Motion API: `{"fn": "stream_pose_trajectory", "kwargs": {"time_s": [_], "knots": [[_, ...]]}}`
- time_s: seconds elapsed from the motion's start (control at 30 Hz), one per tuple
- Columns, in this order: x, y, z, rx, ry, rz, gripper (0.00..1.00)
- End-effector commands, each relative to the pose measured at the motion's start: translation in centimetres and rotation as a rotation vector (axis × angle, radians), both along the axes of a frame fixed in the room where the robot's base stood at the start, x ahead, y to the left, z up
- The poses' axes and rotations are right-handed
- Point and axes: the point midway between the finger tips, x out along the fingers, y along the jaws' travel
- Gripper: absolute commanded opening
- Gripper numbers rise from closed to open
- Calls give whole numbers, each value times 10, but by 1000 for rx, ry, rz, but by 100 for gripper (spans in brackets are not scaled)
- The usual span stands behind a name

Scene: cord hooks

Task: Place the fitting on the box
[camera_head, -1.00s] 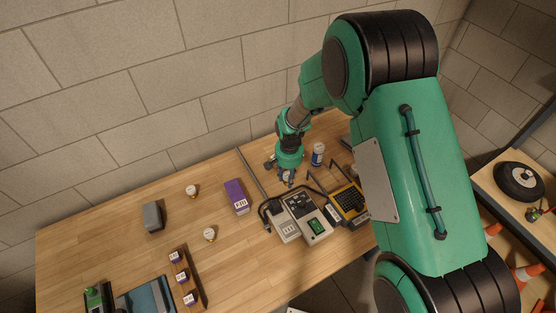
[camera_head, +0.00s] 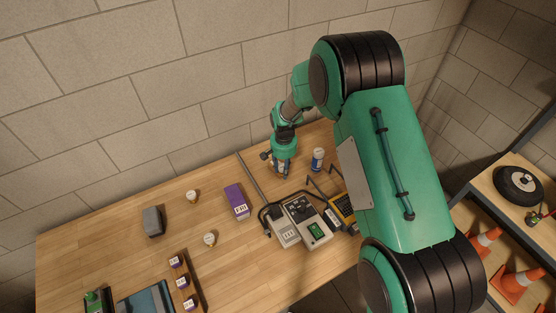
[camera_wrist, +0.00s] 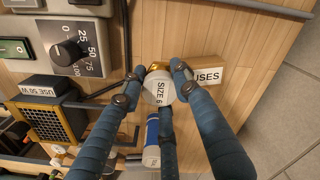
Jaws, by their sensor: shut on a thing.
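My gripper (camera_wrist: 157,78) has blue fingers with dark joints, closed around a fitting (camera_wrist: 159,91) with a round white face marked "SIZE 6" and a brass-coloured part. In the head view my gripper (camera_head: 279,172) is at the back of the bench, left of the blue-and-white can; the fitting is mostly hidden there. I cannot tell whether the fitting touches the bench. A purple box (camera_head: 236,201) with a white label lies to the left of my gripper.
Two small white-and-brass pieces (camera_head: 192,196) (camera_head: 210,239) stand left of the purple box. A grey block (camera_head: 153,221) is farther left. A metal bar, grey instruments (camera_head: 313,229), a yellow-and-black device (camera_head: 344,208) and the can (camera_head: 318,158) crowd the right.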

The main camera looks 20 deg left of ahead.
Motion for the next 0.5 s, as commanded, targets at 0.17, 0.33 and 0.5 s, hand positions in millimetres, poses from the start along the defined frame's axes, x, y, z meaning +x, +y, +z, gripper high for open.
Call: {"fn": "stream_pose_trajectory", "kwargs": {"time_s": [0.17, 0.33, 0.5], "knots": [[23, 13, -2, 1, -1, 0, 3], [43, 24, -5, 1, -1, 0, 3], [61, 35, -6, 1, -1, 0, 3]]}}
